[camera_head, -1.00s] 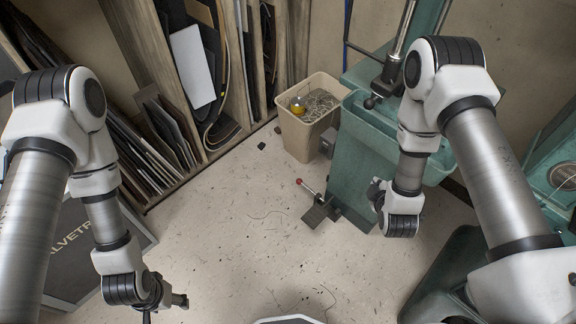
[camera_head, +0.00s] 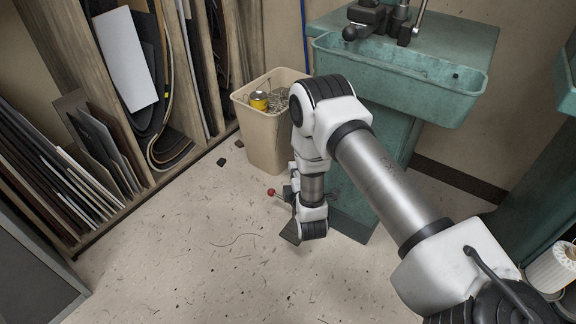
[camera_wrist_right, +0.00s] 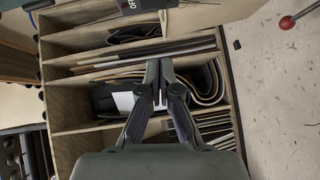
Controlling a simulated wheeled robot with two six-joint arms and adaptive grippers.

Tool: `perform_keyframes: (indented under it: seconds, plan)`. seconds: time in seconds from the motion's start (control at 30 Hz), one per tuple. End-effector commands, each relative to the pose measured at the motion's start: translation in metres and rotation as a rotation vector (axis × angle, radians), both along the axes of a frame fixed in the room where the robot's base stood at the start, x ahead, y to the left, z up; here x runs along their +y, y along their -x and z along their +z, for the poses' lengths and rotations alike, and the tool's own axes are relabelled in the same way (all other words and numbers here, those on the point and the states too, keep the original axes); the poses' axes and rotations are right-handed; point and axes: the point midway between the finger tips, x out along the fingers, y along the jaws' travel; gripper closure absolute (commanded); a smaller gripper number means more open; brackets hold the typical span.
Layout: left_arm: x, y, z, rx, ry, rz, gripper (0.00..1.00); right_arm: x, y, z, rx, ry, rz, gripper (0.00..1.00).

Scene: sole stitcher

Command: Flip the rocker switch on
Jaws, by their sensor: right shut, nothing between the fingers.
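The rocker switch itself cannot be made out. In the right wrist view, a dark box (camera_wrist_right: 100,12) with part of a white "OFF" label is cut off by the top edge. My right gripper (camera_wrist_right: 159,66) is shut and empty. Its fingers point up the picture toward that box, apart from it in the picture. In the head view my right gripper (camera_head: 291,192) is small and partly hidden by its wrist, left of the green machine column. My left gripper is out of view.
A beige bin (camera_head: 262,140) with a yellow can stands beside the green machine's tray (camera_head: 400,80). A red-knobbed lever (camera_head: 271,192) and pedal (camera_head: 290,234) are close to my right wrist. Wooden racks (camera_head: 95,50) line the left.

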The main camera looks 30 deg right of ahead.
Motion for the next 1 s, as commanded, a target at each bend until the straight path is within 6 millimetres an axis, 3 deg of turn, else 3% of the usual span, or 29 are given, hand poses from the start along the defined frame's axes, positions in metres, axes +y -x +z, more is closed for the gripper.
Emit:
perform_keyframes:
  seconds: [0.03, 0.53, 1.0]
  plan:
    - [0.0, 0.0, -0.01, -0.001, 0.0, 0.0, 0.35, 0.0, 0.0, -0.01, -0.001, 0.0, 0.0, 1.0]
    - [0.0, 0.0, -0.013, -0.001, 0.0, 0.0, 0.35, -0.003, -0.009, -0.01, -0.002, -0.001, 0.0, 1.0]
    - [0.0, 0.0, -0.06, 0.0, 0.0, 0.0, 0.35, -0.039, -0.096, -0.023, -0.003, 0.0, 0.001, 1.0]
